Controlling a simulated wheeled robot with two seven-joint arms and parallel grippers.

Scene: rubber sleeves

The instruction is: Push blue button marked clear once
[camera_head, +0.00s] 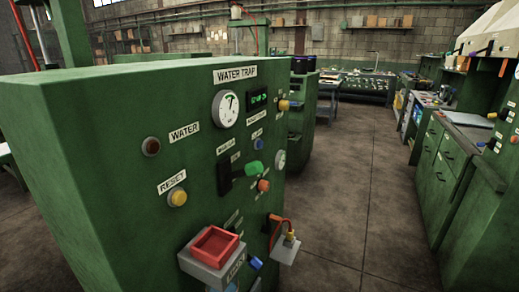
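A green machine cabinet (95,145) labelled "WATER TRAP" fills the left and middle of the head view. Its front panel carries a small blue knob or button (257,133) at the upper right and another blue part (256,262) low down, beside a grey box with a red square top (215,246). The small labels near these blue parts are too small or slanted to read, so I cannot tell which is marked clear. Neither of my grippers is in view.
The panel also holds a yellow button (177,197) under "RESET", a dark red lamp (151,146) beside "WATER", a white dial (226,109) and a green-handled lever (244,171). Open concrete floor (350,200) lies right of it. Green cabinets (440,175) line the right side.

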